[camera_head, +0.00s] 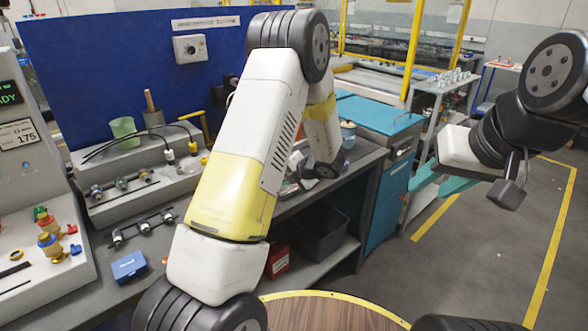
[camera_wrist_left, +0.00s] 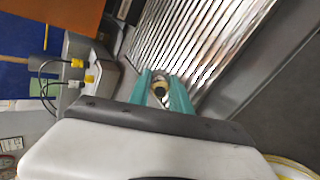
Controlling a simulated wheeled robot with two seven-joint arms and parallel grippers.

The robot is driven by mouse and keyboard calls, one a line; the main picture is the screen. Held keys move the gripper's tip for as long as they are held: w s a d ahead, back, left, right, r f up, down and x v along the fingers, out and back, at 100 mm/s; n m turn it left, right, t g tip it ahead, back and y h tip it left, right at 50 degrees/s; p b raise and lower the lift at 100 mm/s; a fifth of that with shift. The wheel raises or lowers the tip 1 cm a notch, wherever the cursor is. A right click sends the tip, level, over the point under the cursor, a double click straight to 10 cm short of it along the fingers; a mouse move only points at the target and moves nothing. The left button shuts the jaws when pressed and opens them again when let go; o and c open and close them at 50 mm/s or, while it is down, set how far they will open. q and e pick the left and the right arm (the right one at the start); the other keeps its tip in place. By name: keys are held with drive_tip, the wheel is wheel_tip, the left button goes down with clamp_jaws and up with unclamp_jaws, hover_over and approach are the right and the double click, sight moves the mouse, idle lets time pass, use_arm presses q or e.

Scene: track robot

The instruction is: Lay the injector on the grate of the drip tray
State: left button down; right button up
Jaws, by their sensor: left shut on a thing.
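In the left wrist view, my left gripper (camera_wrist_left: 166,88) has its teal fingers shut on the injector (camera_wrist_left: 160,91), which shows as a small yellowish and dark round end between them. The ridged metal grate of the drip tray (camera_wrist_left: 215,45) lies behind and beyond the fingers. I cannot tell whether the injector touches it. In the head view, my left arm crosses the middle and hides the left fingers, the injector and the grate. My right gripper (camera_head: 440,183) is at the right, its teal fingers apart and empty, away from the bench.
The bench holds a grey block with black cables (camera_head: 150,150), a green cup (camera_head: 123,129), a small blue box (camera_head: 129,266) and a test unit (camera_head: 30,180) at the left. A blue cabinet (camera_head: 380,118) stands beyond. Floor at the right is open.

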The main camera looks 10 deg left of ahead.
use_arm(q)
drive_tip(key=shift+s+f, duration=0.25)
drive_tip(key=shift+f, duration=0.35)
drive_tip(key=c, duration=1.1)
unclamp_jaws()
drive_tip(key=s+d+r+m+t+h, duration=0.1)
drive_tip(key=d+r+m+t+h, duration=0.15)
drive_tip(key=d+r+m, duration=0.4)
drive_tip(key=s+d+r+m+t+h, duration=0.1)
drive_tip(key=r+m+h, duration=0.25)
drive_tip(key=r, duration=0.65)
drive_tip(key=s+d+r+m+t+h, duration=0.15)
drive_tip(key=d+r+m+h, duration=0.25)
drive_tip(key=r, duration=0.5)
drive_tip(key=s+r+m+g+h, duration=0.35)
drive_tip(key=s+m, duration=0.85)
drive_tip(key=s, duration=0.6)
drive_tip(key=s+a+f+m+g+y, duration=0.1)
drive_tip(key=s+a+f+m+y, duration=0.2)
drive_tip(key=s+a+m, duration=0.3)
drive_tip(key=s+a, duration=0.1)
drive_tip(key=s, duration=0.4)
drive_tip(key=shift+g, duration=0.35)
drive_tip(key=shift+s+r, duration=0.1)
